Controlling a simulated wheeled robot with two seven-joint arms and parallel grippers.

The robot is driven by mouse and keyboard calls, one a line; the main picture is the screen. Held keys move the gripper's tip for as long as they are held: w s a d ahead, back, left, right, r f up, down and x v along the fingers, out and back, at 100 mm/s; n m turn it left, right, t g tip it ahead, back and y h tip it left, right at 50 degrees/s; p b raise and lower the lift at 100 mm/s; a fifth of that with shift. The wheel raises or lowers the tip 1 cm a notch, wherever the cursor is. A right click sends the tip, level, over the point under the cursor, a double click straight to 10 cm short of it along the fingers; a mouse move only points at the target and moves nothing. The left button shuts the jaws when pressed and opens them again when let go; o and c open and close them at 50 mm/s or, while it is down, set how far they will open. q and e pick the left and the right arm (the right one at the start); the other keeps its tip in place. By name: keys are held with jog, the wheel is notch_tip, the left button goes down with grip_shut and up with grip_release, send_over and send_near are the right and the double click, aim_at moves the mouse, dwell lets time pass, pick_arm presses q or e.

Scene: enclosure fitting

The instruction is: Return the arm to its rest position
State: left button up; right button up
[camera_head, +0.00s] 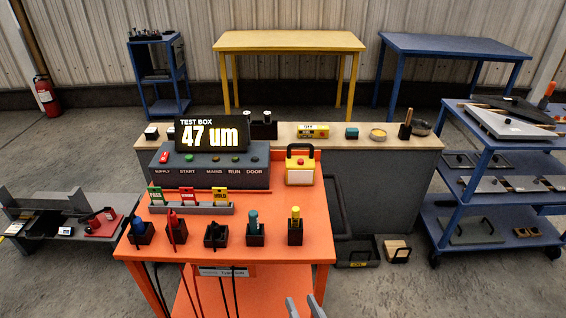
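My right gripper (305,308) shows at the bottom edge, right of centre. Its two grey fingertips stand apart with nothing visible between them, so it is open and empty. It is in front of the orange bench (270,258), near its lower front part. The rest of my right arm is out of the picture. My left gripper is not in view.
The orange bench carries a test box (212,178) reading "47 um", a yellow lockbox (300,170) and several tools in black holders (255,236). A blue shelf cart (485,205) stands right, a grey low table (65,222) left.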

jog(key=s+d+f+m+g+h, duration=0.1)
jog(key=d+f+m+g, duration=0.3)
jog(key=f, duration=0.7)
jog(key=s+d+f+m+h, duration=0.1)
jog(key=s+f+m, duration=0.1)
jog(key=f+m, duration=0.6)
jog(key=s+d+f+m+g, duration=0.1)
jog(key=d+f+m+g, duration=0.15)
jog(key=f, duration=1.05)
jog(key=s+d+f+m+g+h, duration=0.1)
jog(key=s+d+f+m, duration=0.3)
jog(key=s+f+m, duration=0.6)
jog(key=s+d+f+m+g+h, duration=0.1)
jog(key=s+d+f+m+g, duration=0.3)
jog(key=s+f+m, duration=0.5)
jog(key=s+d+f, duration=0.1)
jog(key=s+f, duration=0.1)
jog(key=s, duration=0.2)
jog(key=shift+m, duration=0.35)
jog(key=shift+s+f, duration=0.1)
